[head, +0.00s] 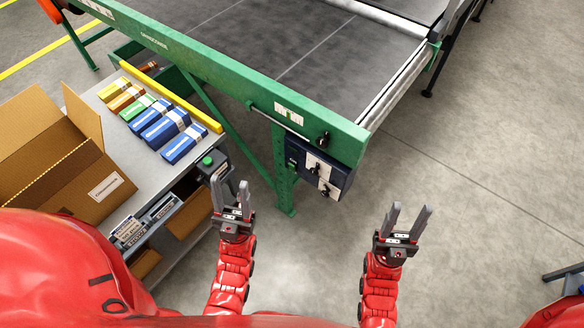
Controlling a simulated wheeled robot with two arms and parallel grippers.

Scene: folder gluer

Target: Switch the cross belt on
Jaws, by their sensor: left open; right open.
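The belt conveyor (250,35) has a green frame and a dark grey belt. A dark blue control box (344,178) with pale label plates and small black knobs hangs under its front rail near the right end. The knobs' positions are too small to read. A black knob (323,139) sits on the rail above the box. My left gripper (231,190) is open and empty, left of the control box and close to the table corner. My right gripper (409,213) is open and empty, right of and nearer than the box. Neither touches anything.
A grey table (190,172) at left holds several coloured packs (161,128), an open cardboard box (55,150) and a small box with a green button (208,160) at its corner. A green leg (284,170) stands beside the control box.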

